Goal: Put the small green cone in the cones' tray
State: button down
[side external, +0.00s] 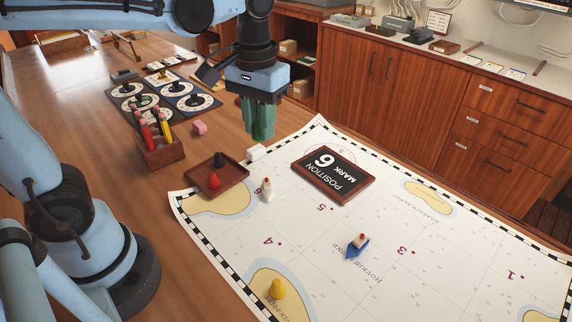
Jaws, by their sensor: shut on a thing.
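My gripper (259,132) points down above the far left edge of the chart, behind and right of the cones' tray. It is shut on the small green cone (262,125); fingers and cone blend in similar green, so the cone's outline is hard to make out. The held cone appears raised above the table. The cones' tray (234,173) is a shallow dark wooden tray, partly over the chart's left corner. A black cone (219,159) and a red cone (214,181) stand in it. A yellow cone (277,289) stands on the chart's near island.
A white block (256,152) lies below my gripper. A white red-topped piece (267,190) stands right of the tray. The "Position 6" board (333,174), a blue boat (357,246), a pencil box (160,152) and a pink block (199,128) are nearby.

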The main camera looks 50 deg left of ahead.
jog(key=w+a+m, duration=0.1)
jog(key=a+m, duration=0.2)
jog(key=n, duration=0.5)
send_over(202, 174)
notch_tip(202, 174, down, 12)
jog(key=shift+f, duration=2.2)
jog(key=shift+f, duration=0.15)
jog(key=c, duration=0.9)
grip_release()
jog(key=shift+c, duration=0.2)
